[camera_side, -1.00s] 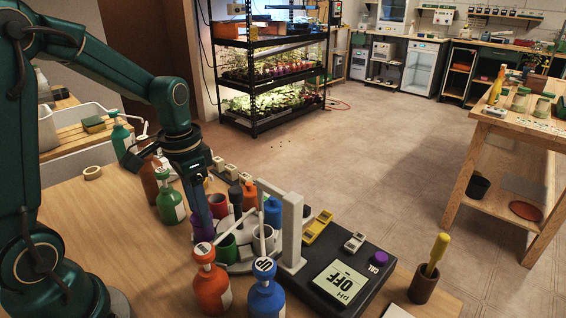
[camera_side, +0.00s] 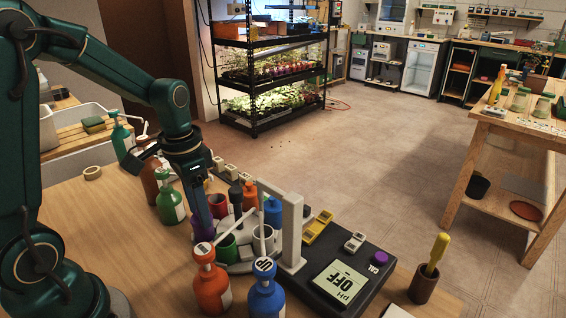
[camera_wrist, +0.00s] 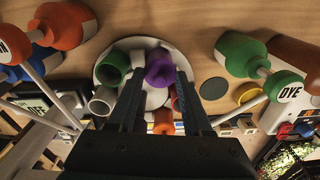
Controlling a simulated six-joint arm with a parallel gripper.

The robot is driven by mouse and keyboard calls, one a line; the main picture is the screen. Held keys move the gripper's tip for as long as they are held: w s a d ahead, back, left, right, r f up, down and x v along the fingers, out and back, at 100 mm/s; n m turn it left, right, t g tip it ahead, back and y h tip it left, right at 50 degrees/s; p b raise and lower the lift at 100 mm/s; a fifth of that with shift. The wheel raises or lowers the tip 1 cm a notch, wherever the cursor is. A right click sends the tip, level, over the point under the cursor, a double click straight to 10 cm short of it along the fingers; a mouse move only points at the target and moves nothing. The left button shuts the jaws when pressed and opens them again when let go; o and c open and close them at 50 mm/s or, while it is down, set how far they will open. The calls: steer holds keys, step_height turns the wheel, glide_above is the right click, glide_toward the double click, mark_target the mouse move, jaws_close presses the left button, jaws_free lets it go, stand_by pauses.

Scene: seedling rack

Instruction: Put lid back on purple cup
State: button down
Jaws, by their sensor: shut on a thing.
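The purple cup (camera_side: 203,226) stands on the round white holder, directly below my gripper (camera_side: 200,215) in the side view. In the wrist view, a bright purple piece (camera_wrist: 160,68) sits between the two fingertips of my gripper (camera_wrist: 158,76). My gripper is shut on it and points down. I see no open mouth on this purple piece, and I cannot tell lid from cup there. The fingers hide part of it in both views, so any gap between lid and cup is hidden.
The white holder (camera_wrist: 104,73) also carries a green cup (camera_wrist: 112,66) and pale and red cups close by. Orange (camera_side: 211,287), blue (camera_side: 266,299) and green (camera_side: 169,205) bottles stand around it. A white post (camera_side: 291,230) and pH meter (camera_side: 340,285) are to the right.

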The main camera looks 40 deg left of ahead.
jaws_free()
stand_by(0.4)
steer(key=shift+r, duration=3.5)
jaws_close()
